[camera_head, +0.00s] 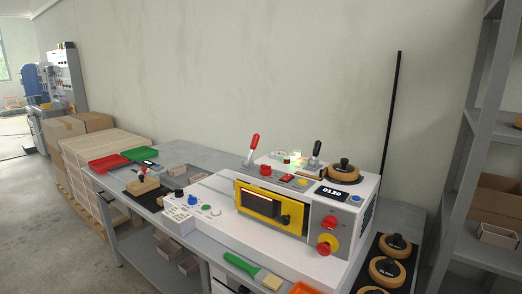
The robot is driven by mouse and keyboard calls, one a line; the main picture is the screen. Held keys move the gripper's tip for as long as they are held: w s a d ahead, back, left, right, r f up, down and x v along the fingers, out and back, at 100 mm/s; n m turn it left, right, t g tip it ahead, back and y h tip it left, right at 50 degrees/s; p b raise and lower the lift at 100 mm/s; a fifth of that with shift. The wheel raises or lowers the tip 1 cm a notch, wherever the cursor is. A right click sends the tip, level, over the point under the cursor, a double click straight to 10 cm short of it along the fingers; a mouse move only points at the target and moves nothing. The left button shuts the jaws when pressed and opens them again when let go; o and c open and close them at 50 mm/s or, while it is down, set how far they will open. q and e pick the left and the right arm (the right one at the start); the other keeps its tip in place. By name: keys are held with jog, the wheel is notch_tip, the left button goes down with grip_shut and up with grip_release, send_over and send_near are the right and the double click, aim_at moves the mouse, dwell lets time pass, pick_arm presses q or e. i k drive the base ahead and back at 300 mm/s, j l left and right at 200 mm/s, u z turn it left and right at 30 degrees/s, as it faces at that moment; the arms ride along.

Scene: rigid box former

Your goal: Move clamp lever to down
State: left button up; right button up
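The box former (274,225), a white machine with a yellow-framed window, stands on a grey workbench. Two levers rise from its top. One is a lever with a red handle (254,143) at the back left, standing up and tilted slightly right. The other is a lever with a black handle (316,149) further right, roughly upright. I cannot tell from this view which one is the clamp lever. Neither of my grippers is in view.
A red knob (324,248) and a display (333,193) sit on the machine's right side. A green-handled brush (242,264) lies in front. Red (108,163) and green (133,154) trays stand at the bench's left end. A grey shelf (478,140) stands at right.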

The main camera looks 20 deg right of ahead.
aim_at(254, 141)
jog(key=l+u, duration=0.1)
jog(key=l, duration=0.3)
jog(key=k+l, duration=0.1)
jog(key=l, duration=0.35)
jog(key=l+u, duration=0.15)
jog(key=l, duration=0.85)
